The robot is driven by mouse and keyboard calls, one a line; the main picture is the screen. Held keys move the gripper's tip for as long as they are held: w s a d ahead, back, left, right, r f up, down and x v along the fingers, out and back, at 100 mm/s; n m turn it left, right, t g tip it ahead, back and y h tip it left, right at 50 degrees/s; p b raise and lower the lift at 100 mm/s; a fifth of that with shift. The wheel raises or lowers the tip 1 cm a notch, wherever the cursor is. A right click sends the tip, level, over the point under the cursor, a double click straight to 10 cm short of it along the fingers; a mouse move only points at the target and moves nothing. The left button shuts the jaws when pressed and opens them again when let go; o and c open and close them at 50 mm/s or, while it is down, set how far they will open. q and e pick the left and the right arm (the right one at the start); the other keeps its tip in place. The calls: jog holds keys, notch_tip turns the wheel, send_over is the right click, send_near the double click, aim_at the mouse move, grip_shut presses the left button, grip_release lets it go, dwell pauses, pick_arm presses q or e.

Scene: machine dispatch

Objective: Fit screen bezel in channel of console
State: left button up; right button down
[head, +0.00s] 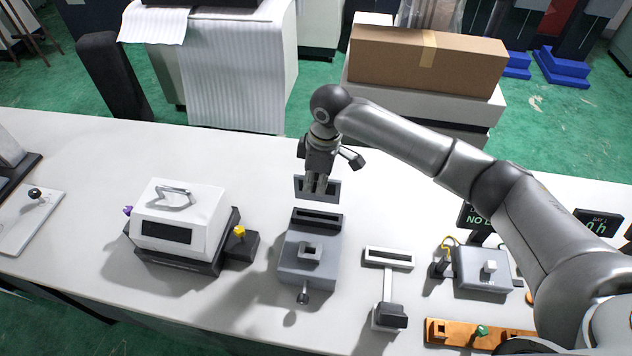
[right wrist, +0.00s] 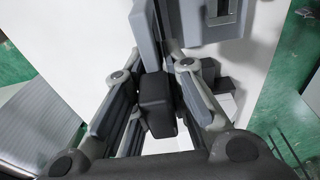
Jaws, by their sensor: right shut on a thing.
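The screen bezel (head: 332,196) is a small grey plate with a dark face. My right gripper (head: 317,187) is shut on it and holds it upright, just behind the grey console (head: 299,271) in the head view. The gripper's fingers partly cover the bezel. The console has a dark channel (head: 317,218) along its far end, a square raised socket in the middle and a knob at the front. In the right wrist view, a grey plate edge that looks like the bezel (right wrist: 148,38) is beyond the fingers, and the console (right wrist: 206,20) is at upper right. My left gripper is not in view.
A white machine with a handle (head: 180,215) stands left of the console. A slotted stand (head: 389,258) is to its right. The table behind the white machine is clear.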

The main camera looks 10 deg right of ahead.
aim_at(315, 200)
jog(key=shift+r+p, duration=0.1)
jog(key=shift+p, duration=0.45)
jog(key=shift+f+b, duration=1.25)
jog(key=shift+f, duration=1.75)
jog(key=shift+p, duration=0.45)
jog(key=shift+p, duration=0.45)
jog(key=shift+p, duration=0.3)
jog(key=shift+f+b, duration=1)
jog(key=shift+f, duration=1.05)
